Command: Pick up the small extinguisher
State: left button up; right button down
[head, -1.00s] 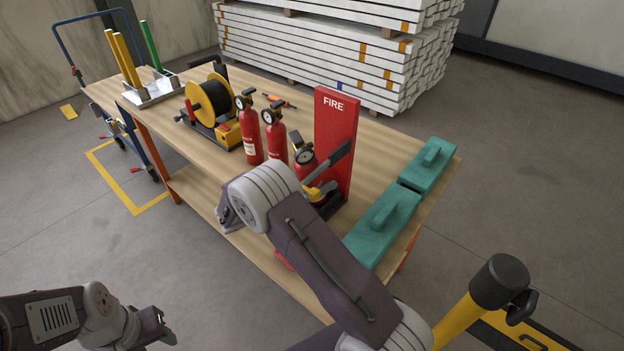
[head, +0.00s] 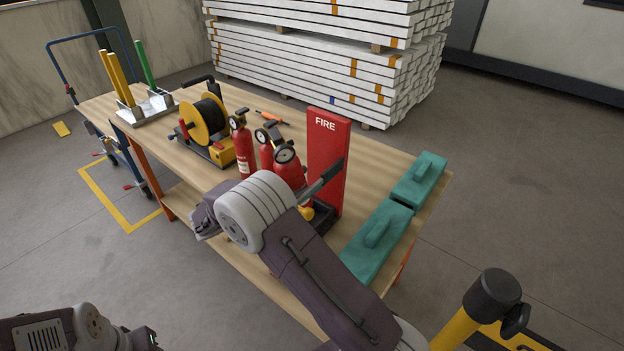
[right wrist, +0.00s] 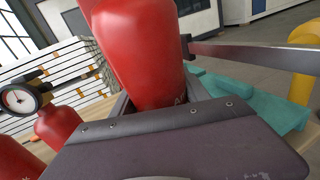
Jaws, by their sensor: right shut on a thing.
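Three red extinguishers stand out in the head view: one at left (head: 244,150), one in the middle (head: 266,156) and the small one at right (head: 290,174), with a round gauge on top. My right gripper (head: 310,186) is shut on the small extinguisher, which is raised beside the red FIRE board (head: 329,150). My left gripper (head: 146,339) is cut off at the bottom edge.
The wooden table (head: 385,155) also holds a yellow-black reel (head: 205,122), a metal holder (head: 148,108) with coloured sticks, and two green cases (head: 378,240) at its right end. A black stand base (head: 323,217) is below the board. A yellow post (head: 470,310) stands at right.

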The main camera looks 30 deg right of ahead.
jog(key=s+a+p, duration=0.1)
jog(key=a+p, duration=0.8)
jog(key=a, duration=0.6)
jog(key=shift+r+p, duration=0.15)
jog(key=shift+p, duration=0.2)
